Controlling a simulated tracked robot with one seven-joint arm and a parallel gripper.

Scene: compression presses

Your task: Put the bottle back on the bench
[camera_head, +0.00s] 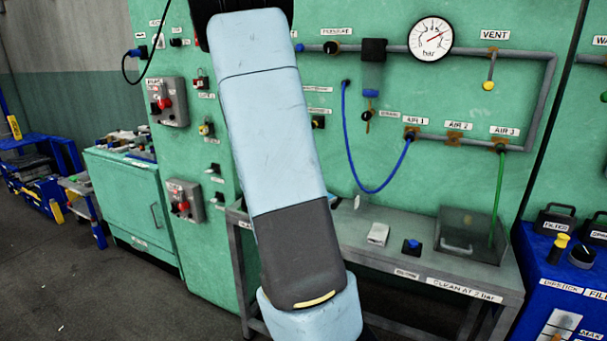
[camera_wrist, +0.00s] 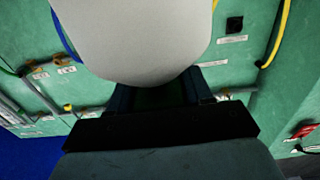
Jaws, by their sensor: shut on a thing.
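A pale grey-white rounded thing, which I take for the bottle (camera_wrist: 140,40), fills the upper middle of the wrist view. My gripper (camera_wrist: 160,96) is shut on it, with dark fingers on either side of its lower end. Only part of the bottle shows, and its far end is cut off by the frame. The grey bench (camera_head: 375,250) stands against the green wall in the head view. My arm covers its left part. Neither my gripper nor the bottle can be made out in the head view.
On the bench are a small white item (camera_head: 378,234), a blue-and-black piece (camera_head: 411,246) and a clear box (camera_head: 468,236) with a handle. A blue hose (camera_head: 347,130) and a green hose (camera_head: 498,190) hang above. A blue cabinet (camera_head: 560,300) stands right.

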